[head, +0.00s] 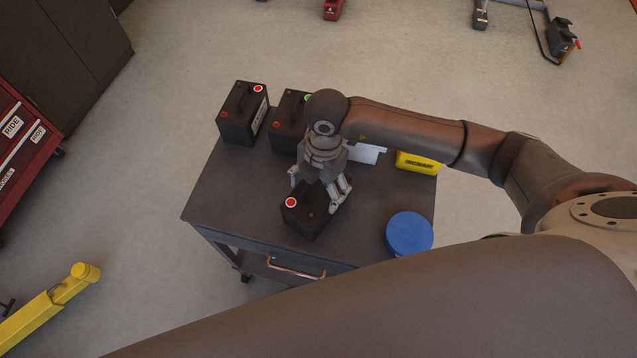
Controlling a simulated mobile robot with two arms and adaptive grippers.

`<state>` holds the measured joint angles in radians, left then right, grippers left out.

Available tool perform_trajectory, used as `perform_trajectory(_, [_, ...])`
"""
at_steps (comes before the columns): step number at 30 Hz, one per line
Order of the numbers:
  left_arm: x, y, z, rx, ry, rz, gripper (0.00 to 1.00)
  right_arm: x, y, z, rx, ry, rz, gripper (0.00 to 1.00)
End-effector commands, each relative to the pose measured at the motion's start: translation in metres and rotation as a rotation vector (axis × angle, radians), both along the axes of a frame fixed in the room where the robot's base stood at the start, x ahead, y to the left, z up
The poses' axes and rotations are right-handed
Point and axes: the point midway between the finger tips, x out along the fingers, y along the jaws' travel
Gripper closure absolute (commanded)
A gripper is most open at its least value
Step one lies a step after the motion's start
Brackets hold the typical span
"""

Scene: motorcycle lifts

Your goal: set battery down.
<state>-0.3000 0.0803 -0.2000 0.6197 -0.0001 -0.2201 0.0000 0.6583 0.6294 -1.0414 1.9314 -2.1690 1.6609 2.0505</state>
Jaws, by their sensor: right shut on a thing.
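A black battery (309,214) with a red-capped terminal is at the front middle of the dark cart top (215,192). My right gripper (318,196) is above it, fingers pointing down, and is shut on the battery. The battery looks upright. I cannot tell whether its underside touches the cart top. Two other black batteries stand at the back of the cart: one with a red cap (242,114) at the back left, and one with a green cap (287,124) beside it, partly hidden by my right arm. My left gripper is not in view.
A blue round container (409,233) stands at the cart's right front. A yellow box (418,163) and a white item (366,153) lie at the back right. The cart top's left front is clear. A red cabinet (25,145) and a yellow lift arm (55,300) are at the left.

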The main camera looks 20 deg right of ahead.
Motion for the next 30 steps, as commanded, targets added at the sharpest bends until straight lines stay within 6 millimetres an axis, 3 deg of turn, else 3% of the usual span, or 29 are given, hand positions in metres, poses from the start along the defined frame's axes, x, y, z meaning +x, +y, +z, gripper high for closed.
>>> perform_trajectory(2, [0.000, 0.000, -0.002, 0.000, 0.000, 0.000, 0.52, 0.001, 0.001, -0.001, 0.004, -0.004, 0.000, 0.94])
perform_trajectory(3, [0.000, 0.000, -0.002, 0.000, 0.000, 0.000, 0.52, 0.000, 0.000, -0.002, 0.000, 0.000, 0.000, 0.20])
perform_trajectory(7, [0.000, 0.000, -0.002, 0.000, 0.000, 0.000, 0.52, 0.000, 0.000, -0.002, 0.000, 0.000, 0.000, 0.03])
perform_trajectory(22, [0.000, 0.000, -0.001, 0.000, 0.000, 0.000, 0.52, 0.001, 0.000, 0.005, 0.001, -0.002, 0.001, 0.01])
perform_trajectory(30, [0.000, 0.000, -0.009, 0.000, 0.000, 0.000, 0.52, 0.005, -0.004, 0.056, 0.003, -0.006, 0.001, 0.01])
